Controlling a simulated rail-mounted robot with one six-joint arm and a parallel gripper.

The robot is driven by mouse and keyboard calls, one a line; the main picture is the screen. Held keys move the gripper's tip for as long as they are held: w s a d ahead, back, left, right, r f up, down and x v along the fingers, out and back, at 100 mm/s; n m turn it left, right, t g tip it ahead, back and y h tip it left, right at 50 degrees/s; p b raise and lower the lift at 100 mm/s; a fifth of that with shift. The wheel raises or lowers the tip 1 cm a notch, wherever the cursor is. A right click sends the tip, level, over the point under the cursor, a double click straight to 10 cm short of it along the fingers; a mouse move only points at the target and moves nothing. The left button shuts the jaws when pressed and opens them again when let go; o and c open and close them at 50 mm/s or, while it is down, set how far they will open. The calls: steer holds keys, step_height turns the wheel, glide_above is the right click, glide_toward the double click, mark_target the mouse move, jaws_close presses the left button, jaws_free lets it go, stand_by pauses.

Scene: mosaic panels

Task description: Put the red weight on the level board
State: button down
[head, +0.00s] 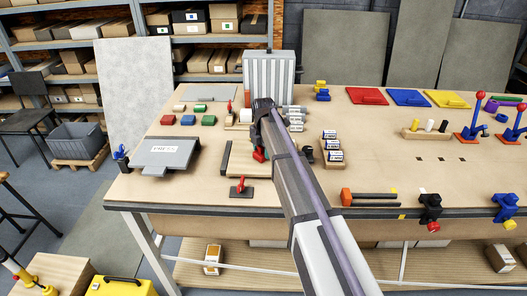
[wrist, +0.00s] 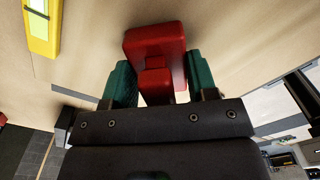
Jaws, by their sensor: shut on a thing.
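My gripper (wrist: 153,85) shows in the wrist view with its two green finger pads on either side of the red weight (wrist: 154,42). It is shut on the weight's narrower part, and the wider block lies beyond the fingers. In the head view the red weight (head: 259,155) shows small below the end of my arm, over or beside a pale wooden board (head: 240,165), which looks like the level board. My arm hides much of that board. I cannot tell whether the weight touches it. A yellow bar with a vial (wrist: 40,28) is at the wrist view's upper left.
Red clamp-like pieces stand at the board's front (head: 242,188) and back (head: 229,107). A grey flat device (head: 165,155) is at left, and a ribbed grey box (head: 269,78) behind. Labelled cylinders in a wooden holder (head: 332,148) are at right.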

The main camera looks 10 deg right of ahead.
steer(key=shift+c, duration=2.1)
jaws_free()
step_height(320, 180, up, 13)
steer(key=p, duration=1.3)
steer(key=s+m, duration=2.4)
steer(key=s, duration=0.8)
steer(key=shift+s+f, duration=0.2)
steer(key=shift+f, duration=0.15)
